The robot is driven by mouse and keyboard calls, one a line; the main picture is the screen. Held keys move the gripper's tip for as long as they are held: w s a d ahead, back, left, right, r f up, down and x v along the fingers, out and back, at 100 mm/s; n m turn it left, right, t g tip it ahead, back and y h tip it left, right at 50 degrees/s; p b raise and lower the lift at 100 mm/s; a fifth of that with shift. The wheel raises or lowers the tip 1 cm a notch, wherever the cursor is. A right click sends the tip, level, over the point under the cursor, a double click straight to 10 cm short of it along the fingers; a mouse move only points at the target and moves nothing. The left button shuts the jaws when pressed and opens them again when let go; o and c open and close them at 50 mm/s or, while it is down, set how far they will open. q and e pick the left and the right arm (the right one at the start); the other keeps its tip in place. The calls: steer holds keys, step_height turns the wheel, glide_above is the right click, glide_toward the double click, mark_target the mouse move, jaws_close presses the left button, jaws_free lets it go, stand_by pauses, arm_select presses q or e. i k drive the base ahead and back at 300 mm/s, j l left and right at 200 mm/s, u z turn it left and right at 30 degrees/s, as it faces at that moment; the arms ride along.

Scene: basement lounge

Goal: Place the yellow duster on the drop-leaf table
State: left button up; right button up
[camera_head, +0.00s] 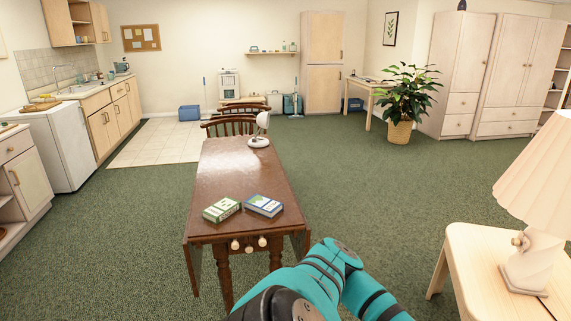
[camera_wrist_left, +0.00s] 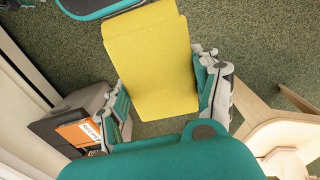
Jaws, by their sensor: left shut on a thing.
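The yellow duster (camera_wrist_left: 150,60) shows in the left wrist view as a flat yellow piece between the fingers of my left gripper (camera_wrist_left: 161,75), which is shut on it. Green carpet shows below it. The drop-leaf table (camera_head: 213,177) is dark brown wood and stands in the middle of the head view. The duster and my left gripper do not show in the head view. A teal arm of mine crosses the bottom of that view, near the table's right front corner. My right gripper is in neither view.
The tabletop's middle is bare. Dark chairs (camera_head: 230,125) stand behind it. A pale side table (camera_head: 480,245) bears a pleated lamp (camera_head: 540,190).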

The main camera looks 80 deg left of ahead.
mark_target(263, 186)
steer(key=j+u, duration=0.9)
steer(key=i+j+u, duration=0.1)
steer(key=j+u, duration=0.35)
steer(key=i+j, duration=0.15)
steer(key=j, duration=0.2)
steer(key=i+j, duration=0.15)
steer(key=j, duration=0.2)
steer(key=i+j, duration=0.15)
steer(key=j, duration=0.2)
steer(key=i+j, duration=0.5)
steer(key=i, duration=0.15)
steer(key=k+j+u, duration=0.05)
